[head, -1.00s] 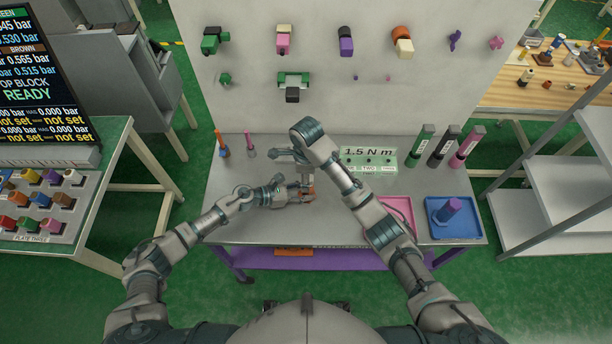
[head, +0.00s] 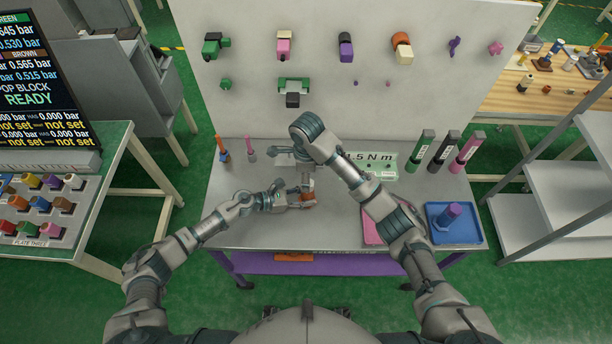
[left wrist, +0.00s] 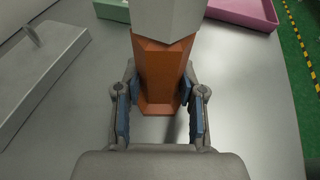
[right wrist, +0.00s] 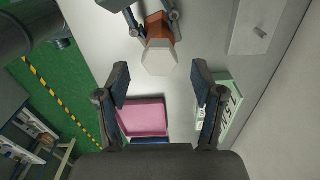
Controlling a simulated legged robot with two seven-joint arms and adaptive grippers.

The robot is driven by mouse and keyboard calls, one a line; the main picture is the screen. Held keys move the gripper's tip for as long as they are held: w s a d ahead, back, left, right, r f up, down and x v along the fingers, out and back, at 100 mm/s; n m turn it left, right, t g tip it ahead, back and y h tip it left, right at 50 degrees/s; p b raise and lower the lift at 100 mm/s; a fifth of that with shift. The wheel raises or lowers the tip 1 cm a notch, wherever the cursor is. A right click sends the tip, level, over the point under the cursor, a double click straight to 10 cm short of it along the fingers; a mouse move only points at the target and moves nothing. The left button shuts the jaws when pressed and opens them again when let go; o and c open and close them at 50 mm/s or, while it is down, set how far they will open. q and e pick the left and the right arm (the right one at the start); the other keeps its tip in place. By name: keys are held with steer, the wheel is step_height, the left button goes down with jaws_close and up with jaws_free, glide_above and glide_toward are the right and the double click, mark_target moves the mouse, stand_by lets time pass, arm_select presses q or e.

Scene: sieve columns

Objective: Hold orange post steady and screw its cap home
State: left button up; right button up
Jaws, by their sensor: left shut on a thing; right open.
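The orange post (left wrist: 165,75) stands between the blue-padded fingers of my left gripper (left wrist: 158,100), which is shut on it. It also shows in the head view (head: 309,197). A pale grey faceted cap (left wrist: 166,18) sits on the post's upper end. Whether it is fully seated cannot be told. In the right wrist view the cap (right wrist: 158,58) is just beyond the fingertips of my right gripper (right wrist: 161,80), roughly midway between them. The right gripper is open and empty. My right arm partly hides the work spot in the head view.
A pink tray (right wrist: 143,116) and a blue tray (head: 436,232) with a purple-topped part lie at the right. The 1.5 N m green fixture (head: 385,168) and several tall coloured holders stand behind. A grey block (left wrist: 38,75) lies beside the post. The front of the table is clear.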

steer(key=n, duration=0.4)
steer(key=shift+n, duration=0.3)
steer(key=n, duration=0.3)
steer(key=shift+n, duration=0.3)
steer(key=n, duration=0.3)
steer(key=shift+n, duration=0.3)
steer(key=n, duration=0.5)
steer(key=shift+d, duration=0.1)
steer(key=shift+f, duration=0.1)
steer(key=shift+f, duration=1.7)
